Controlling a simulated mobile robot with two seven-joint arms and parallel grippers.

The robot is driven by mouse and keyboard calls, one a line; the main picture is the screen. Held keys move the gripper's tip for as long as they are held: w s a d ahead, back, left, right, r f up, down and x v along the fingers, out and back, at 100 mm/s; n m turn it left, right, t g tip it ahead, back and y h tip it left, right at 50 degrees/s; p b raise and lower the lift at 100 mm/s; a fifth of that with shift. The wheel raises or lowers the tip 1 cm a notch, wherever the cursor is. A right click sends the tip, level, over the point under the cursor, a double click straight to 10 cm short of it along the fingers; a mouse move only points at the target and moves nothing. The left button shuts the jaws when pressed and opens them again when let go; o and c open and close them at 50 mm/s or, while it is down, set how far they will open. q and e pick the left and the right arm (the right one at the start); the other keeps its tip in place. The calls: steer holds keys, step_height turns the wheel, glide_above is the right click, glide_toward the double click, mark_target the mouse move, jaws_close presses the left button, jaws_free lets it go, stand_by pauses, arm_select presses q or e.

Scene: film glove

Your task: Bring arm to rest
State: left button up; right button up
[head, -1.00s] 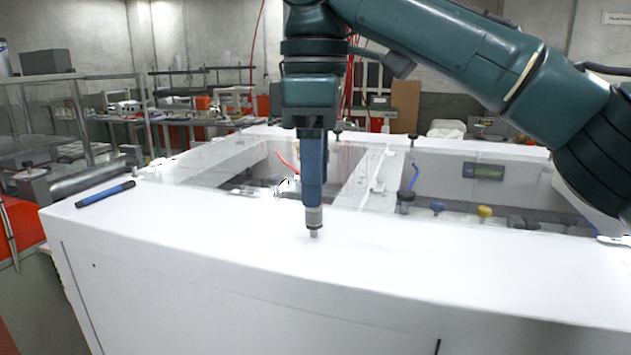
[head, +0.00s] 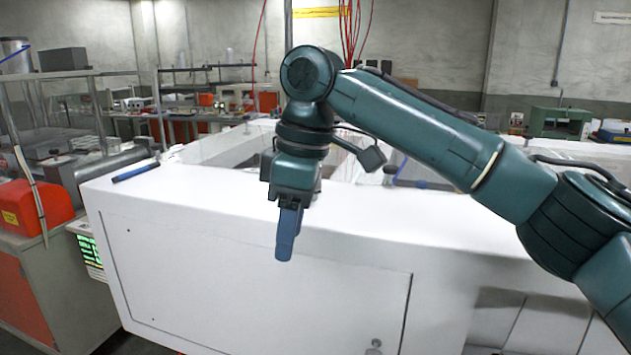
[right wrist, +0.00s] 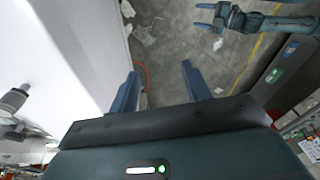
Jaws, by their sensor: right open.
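My right gripper (head: 285,240) points down in front of the near edge of the white machine (head: 230,215) in the head view. In the right wrist view its two blue fingers (right wrist: 160,88) are spread apart with nothing between them, over the grey floor. A teal gripper with two spread blue prongs (right wrist: 206,16), apparently my left one, shows at the top of that view. It is outside the head view. A small grey knob-like piece (right wrist: 14,99) stands by the white surface at the left of the wrist view.
A blue rod (head: 135,172) lies on the machine's top at its left corner. A red box (head: 32,207) stands on a cabinet at the left. Benches with equipment line the back. Open floor lies below the right gripper.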

steer(key=a+f+m+t+y, duration=0.2)
steer(key=f+m+y, duration=0.2)
steer(key=f, duration=1.1)
steer(key=a+f+m+t+y, duration=0.2)
steer(key=f+m+y, duration=0.15)
steer(key=f, duration=1.05)
steer(key=s+d+f+m+t+h, duration=0.4)
steer(key=s+d+f, duration=0.7)
steer(key=d+f, duration=0.3)
steer(key=shift+s+d+m+t, duration=0.3)
steer(key=shift+d+m+t, duration=0.45)
steer(key=shift+m+t, duration=0.2)
steer(key=s+d, duration=0.2)
steer(key=s+d+f+h, duration=0.1)
steer(key=s+d, duration=0.1)
steer(key=s+d+h, duration=0.1)
steer(key=s+d, duration=0.1)
steer(key=shift+s+d+f+t, duration=0.35)
steer(key=shift+s+d+f, duration=0.05)
steer(key=shift+c, duration=0.2)
